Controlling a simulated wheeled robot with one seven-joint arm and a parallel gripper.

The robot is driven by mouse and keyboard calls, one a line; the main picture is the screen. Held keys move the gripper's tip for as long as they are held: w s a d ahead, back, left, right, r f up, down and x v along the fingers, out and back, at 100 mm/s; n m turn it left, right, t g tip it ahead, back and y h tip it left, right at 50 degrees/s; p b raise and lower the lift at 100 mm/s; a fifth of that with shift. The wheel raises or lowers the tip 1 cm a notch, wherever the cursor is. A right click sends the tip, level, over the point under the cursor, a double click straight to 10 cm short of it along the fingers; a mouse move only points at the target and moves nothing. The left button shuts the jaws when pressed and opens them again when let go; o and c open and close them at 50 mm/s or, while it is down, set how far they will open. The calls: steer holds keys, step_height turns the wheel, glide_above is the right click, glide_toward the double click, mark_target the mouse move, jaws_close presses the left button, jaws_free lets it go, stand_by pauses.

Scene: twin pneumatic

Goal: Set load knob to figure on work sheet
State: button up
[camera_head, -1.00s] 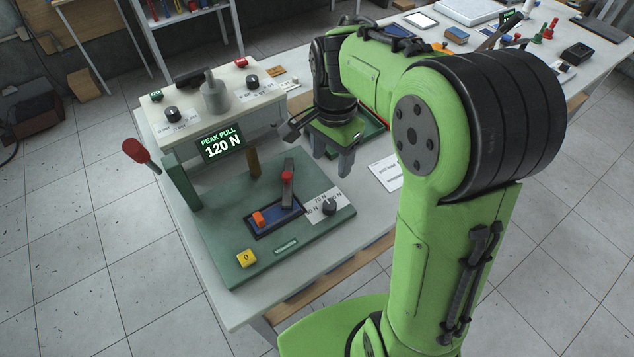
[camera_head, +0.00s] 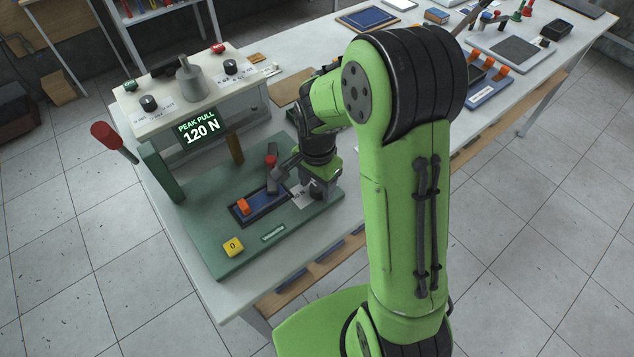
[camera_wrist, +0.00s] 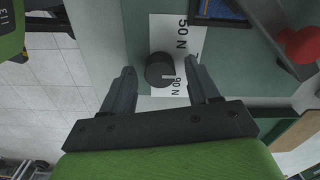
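The load knob (camera_wrist: 157,66) is a dark round knob with a short pale pointer line, on a white scale plate (camera_wrist: 160,28) on the green bench fixture. In the wrist view the scale reads 50 N and 90 N, with a partly hidden figure between. The pointer line faces right, towards the stretch between the hidden figure and 90 N. My gripper (camera_wrist: 161,70) is open, one finger on each side of the knob, with gaps visible. In the head view my gripper (camera_head: 318,192) covers the knob. The work sheet is out of sight.
A red-tipped lever (camera_head: 271,163) stands close left of my gripper, beside a blue slot with an orange block (camera_head: 243,206). A yellow button (camera_head: 233,246) sits at the fixture's front. A display (camera_head: 200,132) reads PEAK PULL 120 N.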

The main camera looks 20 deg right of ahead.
steer(key=c, duration=1)
steer(key=n, duration=0.5)
steer(key=shift+n, duration=0.4)
steer(key=n, duration=0.5)
steer(key=shift+n, duration=0.7)
steer(key=o, duration=1)
